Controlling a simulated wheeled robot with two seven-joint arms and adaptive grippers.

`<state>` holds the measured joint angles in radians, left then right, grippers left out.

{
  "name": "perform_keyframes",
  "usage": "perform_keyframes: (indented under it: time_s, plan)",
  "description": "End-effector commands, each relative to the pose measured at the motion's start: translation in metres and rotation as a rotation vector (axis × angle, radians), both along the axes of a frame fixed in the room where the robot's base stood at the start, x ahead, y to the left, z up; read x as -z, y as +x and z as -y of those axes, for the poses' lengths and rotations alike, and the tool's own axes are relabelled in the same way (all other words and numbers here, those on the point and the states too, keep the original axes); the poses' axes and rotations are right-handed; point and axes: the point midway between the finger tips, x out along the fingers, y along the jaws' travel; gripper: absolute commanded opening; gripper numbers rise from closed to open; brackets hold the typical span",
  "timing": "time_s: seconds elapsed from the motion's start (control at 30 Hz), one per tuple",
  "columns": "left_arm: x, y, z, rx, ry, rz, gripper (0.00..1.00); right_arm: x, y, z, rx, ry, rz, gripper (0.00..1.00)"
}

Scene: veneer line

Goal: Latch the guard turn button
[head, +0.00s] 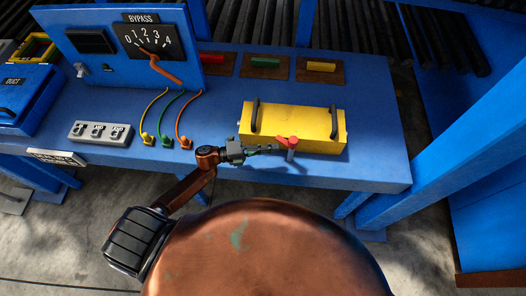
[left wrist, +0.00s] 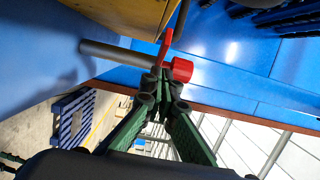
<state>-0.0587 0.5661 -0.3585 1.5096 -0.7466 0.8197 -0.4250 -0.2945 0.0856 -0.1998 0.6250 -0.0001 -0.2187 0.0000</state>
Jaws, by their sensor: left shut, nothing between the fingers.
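The guard turn button is red (head: 289,142) and sits on a grey post at the front edge of the yellow guard (head: 290,125). The yellow guard is a box with two dark handles on the blue bench. My left gripper (head: 277,149) is shut and empty, its fingertips at the left side of the red button. In the left wrist view the closed fingertips (left wrist: 161,72) are right beside the red button (left wrist: 180,69), and the grey post (left wrist: 105,50) runs left from it. I cannot tell whether they touch. My right gripper is not in view.
The blue bench (head: 370,165) is clear to the right of the guard. A bypass panel (head: 120,45) stands at the back left, with yellow, green and orange cables (head: 182,115) in front. A grey switch box (head: 100,131) lies left. Red, green and yellow blocks lie behind the guard.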

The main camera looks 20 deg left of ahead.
Motion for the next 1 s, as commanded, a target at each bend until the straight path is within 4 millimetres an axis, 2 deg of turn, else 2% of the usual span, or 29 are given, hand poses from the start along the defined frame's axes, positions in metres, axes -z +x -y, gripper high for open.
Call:
perform_keyframes:
  time_s: [0.17, 0.5, 0.8, 1.0]
  plan:
    - [0.000, 0.010, 0.003, 0.000, -0.001, -0.001, 0.00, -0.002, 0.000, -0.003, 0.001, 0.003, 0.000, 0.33]
    - [0.000, 0.011, 0.003, 0.000, -0.001, -0.001, 0.00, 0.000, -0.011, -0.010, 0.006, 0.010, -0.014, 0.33]
    - [0.003, 0.029, -0.002, 0.000, 0.000, 0.000, 0.00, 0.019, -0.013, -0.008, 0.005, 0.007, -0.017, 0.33]
    - [0.000, 0.030, -0.002, 0.000, -0.001, -0.001, 0.00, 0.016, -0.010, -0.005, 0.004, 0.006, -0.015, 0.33]
